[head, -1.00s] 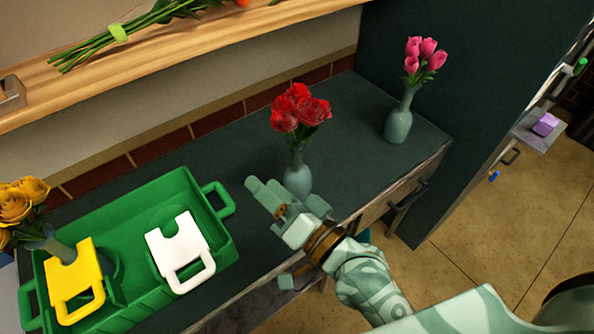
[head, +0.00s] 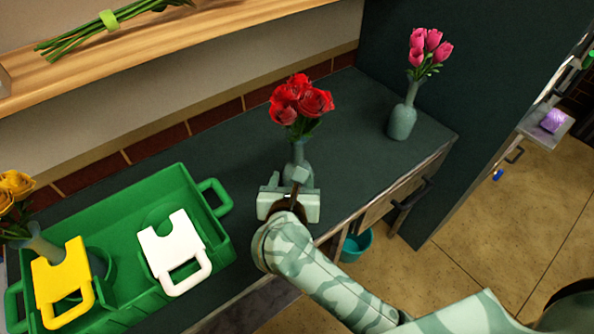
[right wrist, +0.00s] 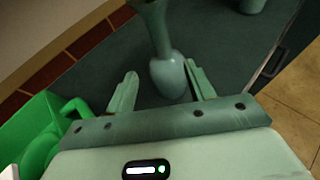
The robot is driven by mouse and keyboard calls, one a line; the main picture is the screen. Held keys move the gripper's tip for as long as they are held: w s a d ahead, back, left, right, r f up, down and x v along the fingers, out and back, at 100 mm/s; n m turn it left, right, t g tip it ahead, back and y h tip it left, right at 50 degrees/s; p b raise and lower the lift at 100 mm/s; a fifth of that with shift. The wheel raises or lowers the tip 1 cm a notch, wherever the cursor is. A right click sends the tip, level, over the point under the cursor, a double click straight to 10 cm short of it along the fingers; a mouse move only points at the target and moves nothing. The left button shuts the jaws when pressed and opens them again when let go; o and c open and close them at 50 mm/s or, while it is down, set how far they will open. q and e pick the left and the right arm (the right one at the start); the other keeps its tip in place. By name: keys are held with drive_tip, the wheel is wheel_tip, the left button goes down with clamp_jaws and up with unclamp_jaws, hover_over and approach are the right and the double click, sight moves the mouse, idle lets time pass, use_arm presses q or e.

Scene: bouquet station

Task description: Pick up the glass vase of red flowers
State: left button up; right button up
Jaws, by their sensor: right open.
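The glass vase of red flowers (head: 299,153) stands upright on the dark counter; its lower part is hidden behind my right gripper in the head view. The red blooms (head: 300,101) rise above its narrow neck. My right gripper (head: 297,176) is open and points at the vase from the front. In the right wrist view the vase's round bulb (right wrist: 169,77) sits just beyond and partly between the two open fingers (right wrist: 160,88), nearer the right finger. I see no clear contact. My left gripper is not in view.
A green crate (head: 215,186) with a white holder (head: 173,252) and a yellow holder (head: 62,284) stands left on the counter (head: 349,120). A vase of pink tulips (head: 403,118) stands at right. A shelf (head: 200,45) hangs behind.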

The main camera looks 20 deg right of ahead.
sight(298, 162)
drive_tip(key=b+x, duration=0.1)
drive_tip(key=x, duration=0.3)
drive_tip(key=shift+f, duration=0.15)
drive_tip(key=b+x, duration=0.2)
drive_tip(key=x, duration=0.1)
drive_tip(key=b+x, duration=0.1)
drive_tip(key=x, duration=0.1)
drive_tip(key=shift+d+f, duration=0.1)
drive_tip(key=shift+d, duration=0.25)
drive_tip(key=shift+w, duration=0.15)
clamp_jaws()
